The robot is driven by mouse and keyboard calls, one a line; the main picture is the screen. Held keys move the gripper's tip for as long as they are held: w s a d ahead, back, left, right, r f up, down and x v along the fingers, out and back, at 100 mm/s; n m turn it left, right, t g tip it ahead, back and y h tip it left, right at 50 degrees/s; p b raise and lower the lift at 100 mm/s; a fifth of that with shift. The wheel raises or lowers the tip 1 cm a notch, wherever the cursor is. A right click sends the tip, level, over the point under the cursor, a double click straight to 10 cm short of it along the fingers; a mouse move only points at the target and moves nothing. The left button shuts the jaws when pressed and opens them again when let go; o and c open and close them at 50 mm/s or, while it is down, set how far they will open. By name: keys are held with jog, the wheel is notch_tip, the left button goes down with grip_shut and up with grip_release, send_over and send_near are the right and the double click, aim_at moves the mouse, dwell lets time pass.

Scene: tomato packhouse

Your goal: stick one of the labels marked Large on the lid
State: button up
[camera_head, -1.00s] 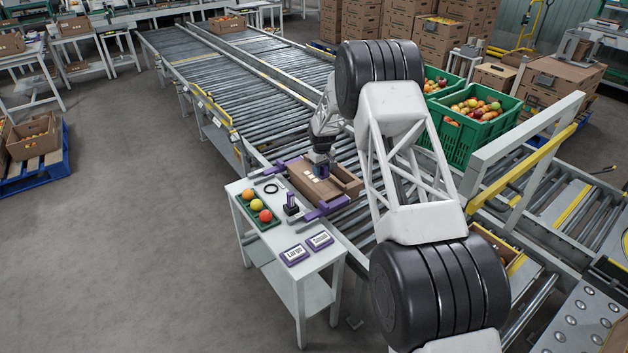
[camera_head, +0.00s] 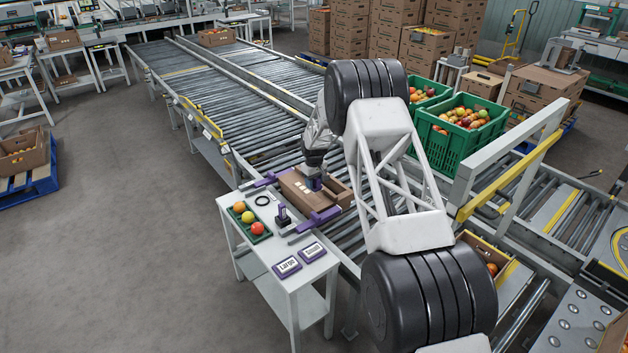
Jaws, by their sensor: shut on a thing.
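A brown cardboard box (camera_head: 339,194) lies on the roller conveyor between purple clamps (camera_head: 318,219). Its lid (camera_head: 290,182) faces up, with small pale marks or labels (camera_head: 302,190) near the middle. My gripper (camera_head: 315,184) is low over the lid, just right of these marks. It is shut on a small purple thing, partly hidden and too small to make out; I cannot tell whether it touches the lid. On the white side table, a purple-framed pad reads Large (camera_head: 287,267) and another beside it reads Small (camera_head: 312,252).
The white side table (camera_head: 262,278) also holds a dark green tray (camera_head: 258,240) with several tomatoes, a black ring (camera_head: 262,200) and a purple-and-black stand (camera_head: 283,216). Green crates of fruit (camera_head: 443,150) stand behind my arm.

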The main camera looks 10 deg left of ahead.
aim_at(314, 199)
jog(key=shift+f, duration=2.5)
jog(key=shift+f, duration=0.8)
dwell(1.0)
jog(key=shift+r, duration=0.2)
jog(key=shift+r, duration=2.9)
